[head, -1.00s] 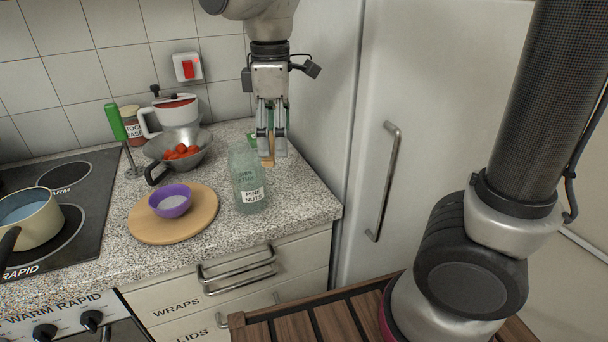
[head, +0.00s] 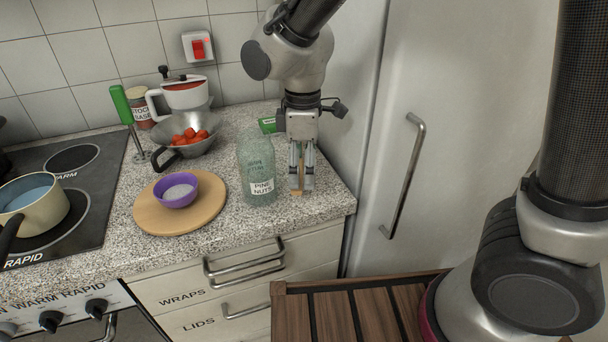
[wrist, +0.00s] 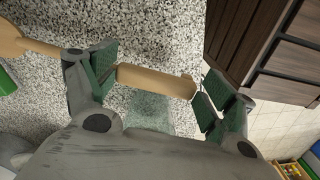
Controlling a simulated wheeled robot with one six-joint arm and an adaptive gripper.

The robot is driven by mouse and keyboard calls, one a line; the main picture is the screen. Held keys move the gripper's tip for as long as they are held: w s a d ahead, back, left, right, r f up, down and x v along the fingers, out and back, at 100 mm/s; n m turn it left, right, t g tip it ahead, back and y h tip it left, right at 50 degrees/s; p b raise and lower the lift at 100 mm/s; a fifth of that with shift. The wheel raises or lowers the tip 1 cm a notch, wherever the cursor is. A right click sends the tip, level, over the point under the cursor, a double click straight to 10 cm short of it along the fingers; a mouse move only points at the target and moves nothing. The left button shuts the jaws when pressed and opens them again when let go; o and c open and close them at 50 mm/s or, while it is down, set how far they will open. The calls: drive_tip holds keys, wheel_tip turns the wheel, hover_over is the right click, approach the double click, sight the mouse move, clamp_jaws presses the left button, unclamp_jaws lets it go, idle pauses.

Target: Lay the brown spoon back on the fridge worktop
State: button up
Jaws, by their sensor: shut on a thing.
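The brown spoon (wrist: 150,80) is between my gripper's fingers (wrist: 158,88) in the wrist view, with its wider end at the upper left. In the head view my gripper (head: 301,182) is shut on it and points down, low over the right end of the speckled worktop (head: 235,222). Only a small bit of the spoon (head: 297,193) shows there, by the fingertips. The fingers hide the rest. I cannot tell whether the spoon touches the worktop.
A glass pine nuts jar (head: 257,170) stands just left of my gripper. A green packet (head: 268,124) lies behind. A round board (head: 205,210) with a purple bowl (head: 177,190) is further left. The tall white fridge door (head: 455,130) rises on the right.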

drive_tip(key=shift+f, duration=1.5)
drive_tip(key=shift+f, duration=0.15)
drive_tip(key=o, duration=1.1)
wheel_tip(320, 180, up, 12)
drive_tip(key=shift+r, duration=0.15)
